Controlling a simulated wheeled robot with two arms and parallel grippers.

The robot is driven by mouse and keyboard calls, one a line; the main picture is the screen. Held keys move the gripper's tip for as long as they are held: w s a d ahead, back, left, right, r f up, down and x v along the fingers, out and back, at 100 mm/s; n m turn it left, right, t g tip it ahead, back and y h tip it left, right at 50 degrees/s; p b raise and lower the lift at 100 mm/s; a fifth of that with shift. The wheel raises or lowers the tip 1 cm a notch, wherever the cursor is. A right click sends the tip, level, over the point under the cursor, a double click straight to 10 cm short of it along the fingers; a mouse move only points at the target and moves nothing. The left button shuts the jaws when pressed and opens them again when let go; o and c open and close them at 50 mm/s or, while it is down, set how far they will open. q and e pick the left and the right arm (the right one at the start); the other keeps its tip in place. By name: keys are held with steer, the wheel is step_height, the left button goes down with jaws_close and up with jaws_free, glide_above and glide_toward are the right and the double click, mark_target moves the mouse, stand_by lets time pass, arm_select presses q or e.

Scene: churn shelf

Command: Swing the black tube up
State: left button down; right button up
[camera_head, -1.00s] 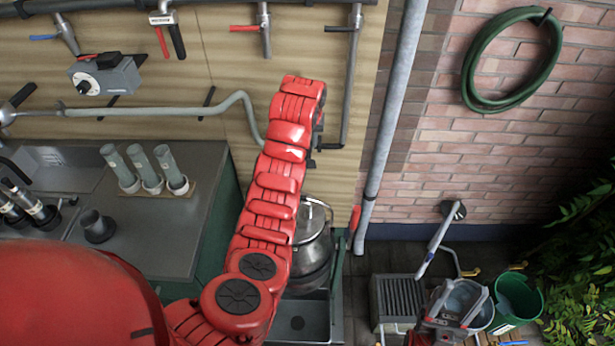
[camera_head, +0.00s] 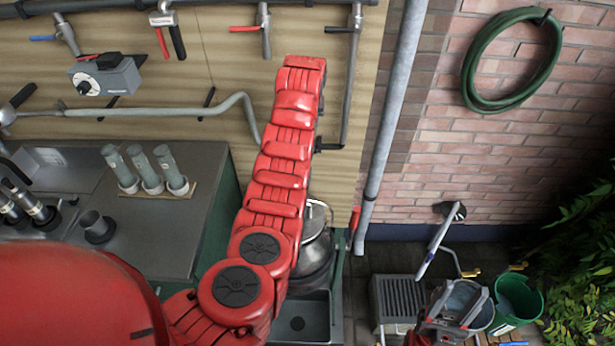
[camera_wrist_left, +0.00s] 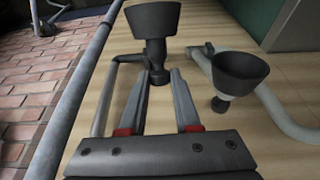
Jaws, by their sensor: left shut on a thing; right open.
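The black tube (camera_head: 350,95) hangs down the wooden board from the top rail and bends to the left at its lower end. In the left wrist view the tube shows as a grey pipe (camera_wrist_left: 104,100) leading to a dark cup-shaped mouth (camera_wrist_left: 153,20) with a short stem. My left gripper (camera_wrist_left: 160,78) is shut on that stem, its fingers on both sides. In the head view my red left arm hides this gripper and most of the mouth. My right gripper (camera_head: 463,296) is open and empty at the lower right.
A pale bent tube (camera_head: 170,113) ends left of my left arm; its dark cup (camera_wrist_left: 240,75) is close to the gripper. A grey downpipe (camera_head: 390,125) stands to the right. A milk churn (camera_head: 316,250) is below. A green bucket (camera_head: 520,298) is near my right gripper.

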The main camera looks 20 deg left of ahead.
arm_select(q)
steer(key=shift+w+a+r, duration=0.25)
steer(key=shift+w+r, duration=0.1)
steer(key=shift+w, duration=0.3)
steer(key=c, duration=0.6)
jaws_free()
steer(key=shift+w, duration=0.1)
steer(key=shift+o, duration=0.2)
steer(key=shift+r, duration=0.1)
steer(key=shift+b+v, duration=0.5)
steer(key=shift+v, duration=2.95)
